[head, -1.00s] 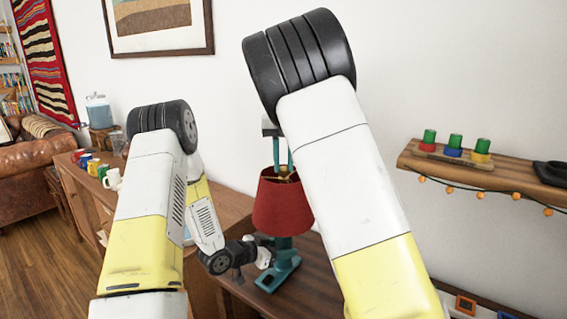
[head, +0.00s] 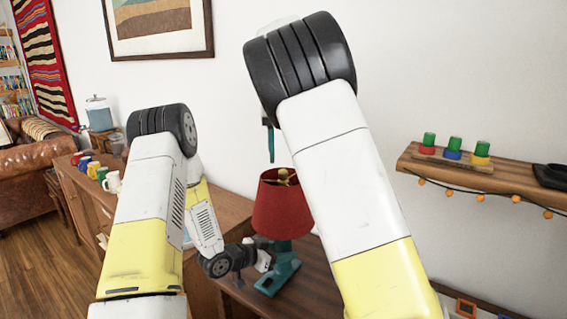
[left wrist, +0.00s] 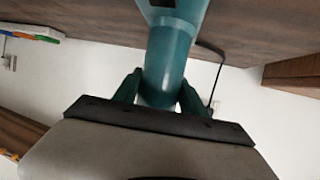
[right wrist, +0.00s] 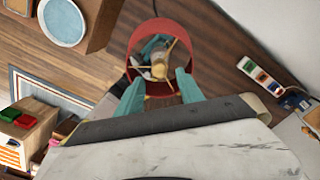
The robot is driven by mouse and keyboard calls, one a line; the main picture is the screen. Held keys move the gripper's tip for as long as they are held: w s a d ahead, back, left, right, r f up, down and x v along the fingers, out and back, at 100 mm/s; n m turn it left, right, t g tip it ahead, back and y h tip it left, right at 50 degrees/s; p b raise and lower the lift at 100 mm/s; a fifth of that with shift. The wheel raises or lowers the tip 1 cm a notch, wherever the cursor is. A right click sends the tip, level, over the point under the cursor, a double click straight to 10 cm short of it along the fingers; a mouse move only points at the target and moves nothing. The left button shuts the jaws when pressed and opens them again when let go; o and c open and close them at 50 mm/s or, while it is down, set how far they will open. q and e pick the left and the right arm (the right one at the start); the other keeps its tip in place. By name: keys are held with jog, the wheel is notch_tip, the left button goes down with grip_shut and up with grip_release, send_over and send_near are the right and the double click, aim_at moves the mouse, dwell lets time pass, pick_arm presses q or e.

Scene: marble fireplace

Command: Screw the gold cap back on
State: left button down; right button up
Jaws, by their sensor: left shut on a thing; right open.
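The lamp has a red shade (head: 282,212) and a teal stem (head: 283,246). The gold cap (head: 283,175) stands at the middle of the shade's top opening; whether it is seated on the thread cannot be told. From above, the cap (right wrist: 159,70) shows inside the shade's rim, among thin brass spokes. My left gripper (head: 268,258) is shut around the lamp's teal stem (left wrist: 166,60), low under the shade. My right gripper (head: 269,140) is open and empty above the shade, apart from the cap, mostly hidden behind my right arm in the head view.
The lamp stands on a dark wooden cabinet (head: 315,285) by the wall. A wall shelf (head: 500,178) with coloured cups and a string of orange lights is at right. Several mugs (head: 112,182) stand on the sideboard at left.

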jog(key=shift+r, duration=0.5)
jog(key=shift+c, duration=0.3)
